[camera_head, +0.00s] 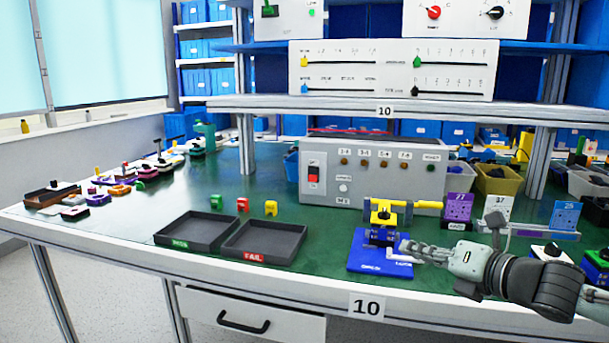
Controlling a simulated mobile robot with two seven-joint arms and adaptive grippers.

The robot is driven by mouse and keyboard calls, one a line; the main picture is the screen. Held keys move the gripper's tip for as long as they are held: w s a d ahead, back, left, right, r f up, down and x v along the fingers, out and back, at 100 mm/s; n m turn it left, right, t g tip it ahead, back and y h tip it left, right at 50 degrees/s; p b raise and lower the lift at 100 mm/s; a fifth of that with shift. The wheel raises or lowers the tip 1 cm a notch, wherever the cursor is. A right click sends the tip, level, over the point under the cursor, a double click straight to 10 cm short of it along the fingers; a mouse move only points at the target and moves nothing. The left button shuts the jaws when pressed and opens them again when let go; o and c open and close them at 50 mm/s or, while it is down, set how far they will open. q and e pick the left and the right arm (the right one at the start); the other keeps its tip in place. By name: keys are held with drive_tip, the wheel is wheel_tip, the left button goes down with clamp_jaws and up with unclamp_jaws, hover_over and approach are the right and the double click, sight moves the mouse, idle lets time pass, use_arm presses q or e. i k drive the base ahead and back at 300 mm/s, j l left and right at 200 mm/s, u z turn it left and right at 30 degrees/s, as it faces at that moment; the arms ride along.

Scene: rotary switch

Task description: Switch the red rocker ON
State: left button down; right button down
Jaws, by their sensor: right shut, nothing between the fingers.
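The red rocker (313,172) sits on the left part of the front of a grey control box (372,190), which stands on the green bench. Its exact tilt is too small to tell. My right gripper (408,248) comes in from the right, low over the bench front. It is shut and empty, at the right side of a blue fixture (380,256) with a yellow top. It is right of and below the rocker, well apart from it. My left gripper is not in view.
Two dark trays marked PASS (195,232) and FAIL (265,242) lie left of the blue fixture. Small green, red and yellow blocks (271,208) stand behind them. A yellow bar (415,204) crosses in front of the box's lower right. A shelf (385,109) overhangs the box.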

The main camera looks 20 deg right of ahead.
sight(313, 171)
drive_tip(key=i+j, duration=0.15)
drive_tip(key=i, duration=0.25)
drive_tip(key=i+j, duration=0.2)
drive_tip(key=i, duration=0.2)
drive_tip(key=i+j, duration=0.15)
drive_tip(key=i, duration=0.3)
